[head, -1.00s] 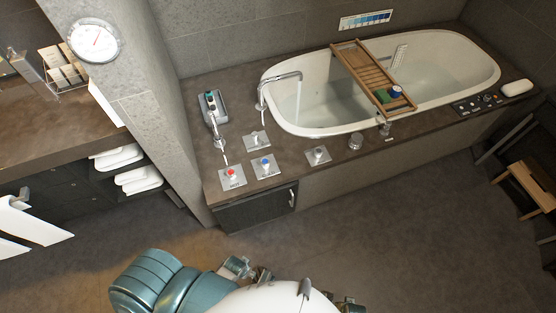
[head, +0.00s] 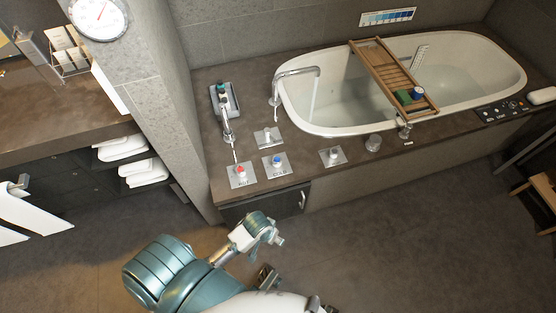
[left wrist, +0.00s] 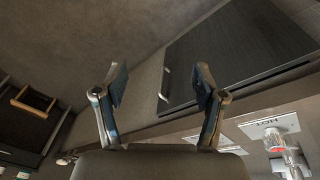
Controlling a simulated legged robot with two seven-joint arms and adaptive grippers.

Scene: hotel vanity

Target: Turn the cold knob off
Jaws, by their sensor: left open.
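The cold knob (head: 277,160) has a blue top and stands on a square metal plate marked COLD on the tub deck. The hot knob (head: 240,170), red, is just left of it and also shows upside down in the left wrist view (left wrist: 291,142). The tub spout (head: 298,72) has a thin stream of water falling from its end. My left gripper (head: 274,238) is in front of the deck, below and apart from the cold knob. In the left wrist view its two fingers (left wrist: 160,88) are spread with nothing between them. My right gripper is not visible.
A dark cabinet door (head: 260,205) with a handle is under the knobs. Other deck controls (head: 333,156) (head: 267,138) sit nearby. A hand shower (head: 226,125) stands left of the spout. A wall pillar (head: 165,110) rises at left. Open floor (head: 390,240) lies right.

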